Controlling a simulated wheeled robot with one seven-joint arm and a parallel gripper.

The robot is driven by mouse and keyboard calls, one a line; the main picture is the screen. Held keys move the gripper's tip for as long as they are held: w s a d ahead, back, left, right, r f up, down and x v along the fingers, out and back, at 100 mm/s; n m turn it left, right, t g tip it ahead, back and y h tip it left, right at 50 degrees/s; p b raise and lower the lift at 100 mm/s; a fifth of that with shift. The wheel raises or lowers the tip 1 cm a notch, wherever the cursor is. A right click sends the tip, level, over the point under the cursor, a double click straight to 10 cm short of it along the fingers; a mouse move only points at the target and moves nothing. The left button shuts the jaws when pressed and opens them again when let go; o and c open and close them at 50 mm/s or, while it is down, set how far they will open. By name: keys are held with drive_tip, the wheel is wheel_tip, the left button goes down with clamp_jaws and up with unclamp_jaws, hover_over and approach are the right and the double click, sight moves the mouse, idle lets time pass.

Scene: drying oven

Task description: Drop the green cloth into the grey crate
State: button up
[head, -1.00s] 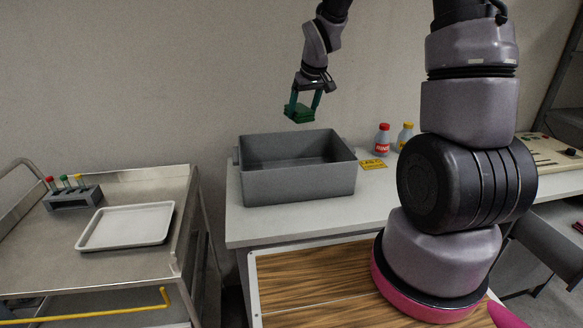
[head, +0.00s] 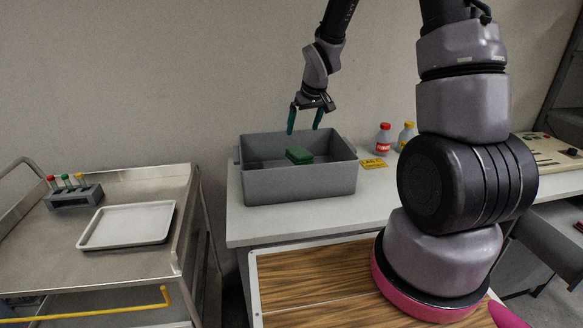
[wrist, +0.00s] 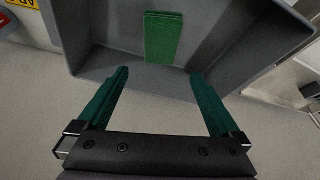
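The green cloth (head: 299,155) is a folded block lying inside the grey crate (head: 300,184), toward the back half of its floor. In the wrist view the cloth (wrist: 163,38) lies flat against the crate's inner surface (wrist: 120,68). My gripper (head: 304,131) hangs above the crate, with its dark green fingers spread apart and nothing between them. In the wrist view my gripper (wrist: 162,82) is also open and empty, apart from the cloth.
The crate stands on a light worktop (head: 238,229). Bottles with a red cap (head: 384,138) and a yellow cap (head: 405,136) and a yellow label (head: 373,164) are right of it. A metal trolley at left holds a white tray (head: 128,224) and a tube rack (head: 74,197).

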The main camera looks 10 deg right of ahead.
drive_tip(key=shift+r, duration=0.1)
drive_tip(key=v, duration=1)
drive_tip(key=shift+s+r, duration=0.2)
drive_tip(key=shift+r, duration=0.05)
drive_tip(key=s+d+r+m+t, duration=0.1)
drive_tip(key=s+d+r+m, duration=0.1)
drive_tip(key=s+r, duration=0.6)
drive_tip(key=s+d+r+m+t, duration=0.2)
drive_tip(key=s+r+m, duration=0.3)
drive_tip(key=s, duration=1)
drive_tip(key=shift+s+r+y, duration=0.25)
drive_tip(key=shift+r+y, duration=0.15)
drive_tip(key=shift+r, duration=1.4)
